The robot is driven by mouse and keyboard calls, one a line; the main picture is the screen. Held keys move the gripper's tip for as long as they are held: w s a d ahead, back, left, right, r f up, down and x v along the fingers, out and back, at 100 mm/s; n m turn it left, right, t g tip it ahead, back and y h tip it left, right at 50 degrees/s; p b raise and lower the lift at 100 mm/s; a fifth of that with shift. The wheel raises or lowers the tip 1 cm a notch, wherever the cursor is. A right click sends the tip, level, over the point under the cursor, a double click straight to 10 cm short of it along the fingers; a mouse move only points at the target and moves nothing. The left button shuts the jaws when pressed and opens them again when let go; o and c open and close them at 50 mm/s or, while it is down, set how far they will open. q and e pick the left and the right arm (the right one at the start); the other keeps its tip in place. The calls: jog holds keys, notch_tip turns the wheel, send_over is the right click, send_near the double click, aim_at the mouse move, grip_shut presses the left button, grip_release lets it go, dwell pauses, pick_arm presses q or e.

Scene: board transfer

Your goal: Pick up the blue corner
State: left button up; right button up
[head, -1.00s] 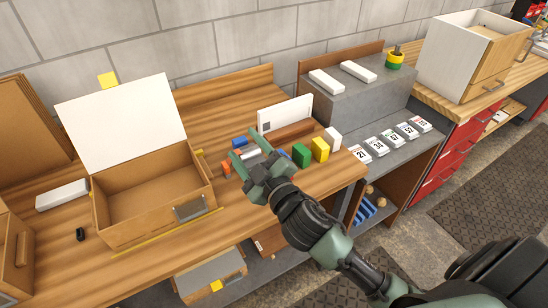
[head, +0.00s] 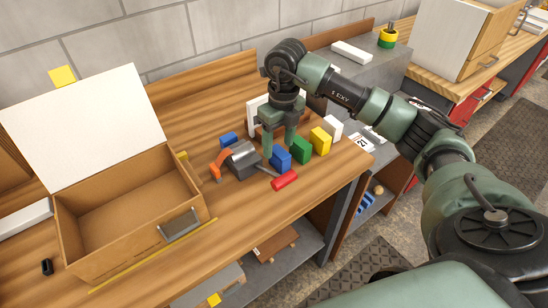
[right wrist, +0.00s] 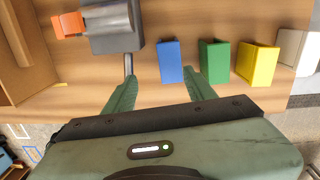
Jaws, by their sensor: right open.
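The blue corner (head: 281,158) is a small upright blue block on the wooden bench, at the left end of a row of coloured blocks. It also shows in the right wrist view (right wrist: 170,62). My right gripper (head: 279,146) points down at the blue corner and is open and empty. In the right wrist view, the gripper's fingers (right wrist: 160,88) stand on either side of the blue corner, near its lower edge, with a gap to the left finger. I cannot tell whether the right finger touches it. My left gripper is out of view.
A green block (head: 301,149), a yellow block (head: 321,141) and a white block (head: 334,128) stand close to the right. A grey device (head: 242,160) with an orange part is close on the left. An open box (head: 130,215) stands further left.

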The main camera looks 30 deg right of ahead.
aim_at(282, 153)
jog(key=f, duration=0.1)
jog(key=w+d, duration=0.1)
jog(key=f, duration=0.1)
jog(key=shift+w+d+f+h+p, duration=0.3)
jog(key=shift+f+p, duration=0.05)
jog(key=shift+s+a+f+p, duration=0.1)
jog(key=shift+s+f+p, duration=0.2)
jog(key=shift+f+p, duration=0.25)
jog(key=shift+s+a+f+p, duration=0.1)
jog(key=shift+s+f+p, duration=0.25)
jog(key=shift+f, duration=0.3)
jog(key=f, duration=0.2)
jog(key=shift+w+f, duration=0.3)
jog(key=shift+w, duration=0.05)
jog(key=shift+f, duration=0.3)
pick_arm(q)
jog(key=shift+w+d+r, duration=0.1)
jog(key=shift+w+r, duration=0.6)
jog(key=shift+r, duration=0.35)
pick_arm(e)
grip_shut()
